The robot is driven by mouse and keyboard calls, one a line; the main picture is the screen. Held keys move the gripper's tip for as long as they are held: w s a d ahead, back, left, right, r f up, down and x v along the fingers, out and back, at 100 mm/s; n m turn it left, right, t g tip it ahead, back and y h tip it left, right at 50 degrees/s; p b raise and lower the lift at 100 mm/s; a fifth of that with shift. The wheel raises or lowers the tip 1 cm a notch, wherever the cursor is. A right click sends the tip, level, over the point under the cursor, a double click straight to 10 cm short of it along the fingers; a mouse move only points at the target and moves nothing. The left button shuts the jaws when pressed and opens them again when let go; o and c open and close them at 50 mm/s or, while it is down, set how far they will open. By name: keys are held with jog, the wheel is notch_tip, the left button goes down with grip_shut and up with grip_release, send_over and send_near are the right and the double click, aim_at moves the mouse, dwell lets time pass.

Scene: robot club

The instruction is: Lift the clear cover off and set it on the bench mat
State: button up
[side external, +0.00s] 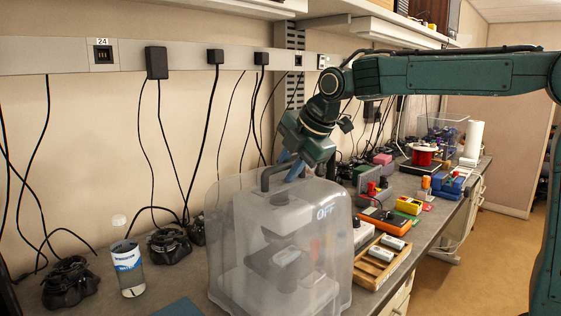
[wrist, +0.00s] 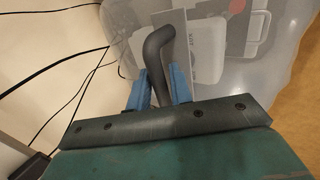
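The clear cover (side external: 232,250) is a see-through box with rounded corners and "OFF" on its upper right. It stands on the bench over a grey device whose details are blurred. A dark handle (side external: 265,178) arches over its top; the handle also shows in the wrist view (wrist: 156,52). My gripper (side external: 289,168) is above the cover at the handle. Its two blue fingers are apart, one on each side of the handle in the wrist view (wrist: 160,88); firm contact is not visible. A blue flat corner, perhaps the bench mat (side external: 178,308), shows at the bottom edge.
A bottle (side external: 128,268) and dark cable bundles (side external: 70,284) stand left of the cover. Cables hang along the wall behind.

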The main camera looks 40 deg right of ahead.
dwell(0.3)
grip_shut()
jog(key=shift+r, duration=0.1)
dwell(1.2)
